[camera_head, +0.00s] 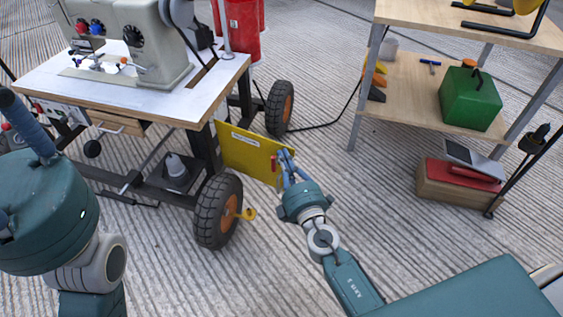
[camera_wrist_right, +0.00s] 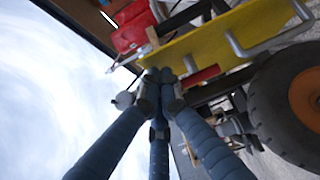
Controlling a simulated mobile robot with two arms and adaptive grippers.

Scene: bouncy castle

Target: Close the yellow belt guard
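The yellow belt guard (camera_head: 248,153) is a flat panel with a white label, standing out from the right side of the sewing machine table, above the near wheel. My right gripper (camera_head: 284,158) is at the guard's right end, beside a small red part (camera_head: 274,166). In the wrist view the guard (camera_wrist_right: 205,45) carries metal handles, and the right gripper's blue fingers (camera_wrist_right: 160,78) meet at the tips by its end. Whether they touch it is unclear. My left gripper (camera_head: 38,130) is at the left edge, away from the guard, its fingers partly out of view.
The sewing machine (camera_head: 140,45) stands on a wheeled table (camera_head: 215,85). A wooden shelf (camera_head: 405,100) with a green box (camera_head: 470,98) stands to the right.

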